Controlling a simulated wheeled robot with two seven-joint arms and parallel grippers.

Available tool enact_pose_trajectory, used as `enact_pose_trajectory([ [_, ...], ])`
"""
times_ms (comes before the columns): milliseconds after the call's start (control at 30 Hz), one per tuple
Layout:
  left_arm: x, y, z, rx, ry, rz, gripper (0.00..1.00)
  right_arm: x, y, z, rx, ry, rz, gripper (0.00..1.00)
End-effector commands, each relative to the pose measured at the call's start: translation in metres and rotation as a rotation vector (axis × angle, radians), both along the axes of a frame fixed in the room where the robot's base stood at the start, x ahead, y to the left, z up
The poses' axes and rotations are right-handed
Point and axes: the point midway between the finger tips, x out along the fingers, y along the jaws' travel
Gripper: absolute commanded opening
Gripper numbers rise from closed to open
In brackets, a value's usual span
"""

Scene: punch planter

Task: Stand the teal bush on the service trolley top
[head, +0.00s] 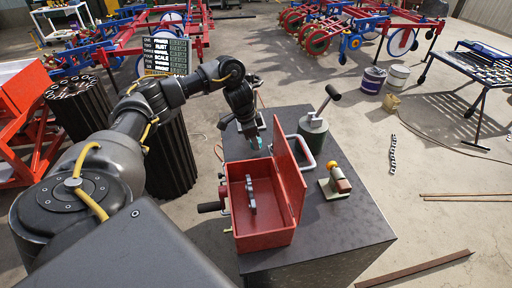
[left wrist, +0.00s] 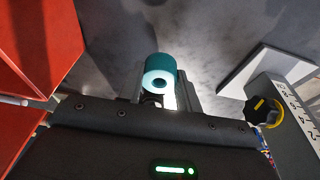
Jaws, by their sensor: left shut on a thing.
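The teal bush (head: 254,143) is a short ring with a hole through it, and it shows large in the left wrist view (left wrist: 160,72). My left gripper (head: 250,132) is shut on it, with a finger on each side, behind the open red toolbox. The dark flat top (head: 345,228), which looks like the service trolley top, lies below and around it. I cannot tell whether the bush touches that top. My right gripper is not in view.
The red toolbox (head: 262,240) has its lid raised close beside the bush. In the left wrist view, a yellow-black knob (left wrist: 263,111) is at right. The near right top is clear.

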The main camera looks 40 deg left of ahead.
Motion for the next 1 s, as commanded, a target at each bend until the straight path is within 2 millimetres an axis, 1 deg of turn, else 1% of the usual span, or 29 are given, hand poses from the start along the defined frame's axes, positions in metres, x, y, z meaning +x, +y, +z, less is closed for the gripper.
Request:
enact_pose_trajectory([
  [67,0.002,0.001,-0.003,-0.001,0.001,0.002,0.08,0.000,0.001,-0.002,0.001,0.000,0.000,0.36],
  [133,0.004,0.003,-0.011,-0.001,0.002,0.002,0.08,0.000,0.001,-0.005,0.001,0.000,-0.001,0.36],
  [233,0.003,0.002,-0.028,-0.002,0.006,0.001,0.08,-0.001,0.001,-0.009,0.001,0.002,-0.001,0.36],
  [300,0.003,0.003,-0.035,-0.001,0.004,0.001,0.08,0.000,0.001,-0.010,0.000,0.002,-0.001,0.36],
  [600,0.004,0.003,-0.037,0.000,0.001,0.001,0.08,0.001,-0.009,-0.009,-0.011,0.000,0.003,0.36],
  [733,0.003,0.003,-0.040,0.000,0.001,0.000,0.08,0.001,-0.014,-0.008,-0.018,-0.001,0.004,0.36],
  [767,0.003,0.003,-0.040,0.000,0.001,0.000,0.38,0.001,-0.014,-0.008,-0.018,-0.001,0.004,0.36],
  [900,0.003,0.003,-0.040,0.000,0.001,0.000,0.56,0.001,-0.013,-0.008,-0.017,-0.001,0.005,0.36],
  [1000,0.003,0.003,-0.040,0.000,0.001,0.000,0.56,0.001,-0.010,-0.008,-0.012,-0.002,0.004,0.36],
])
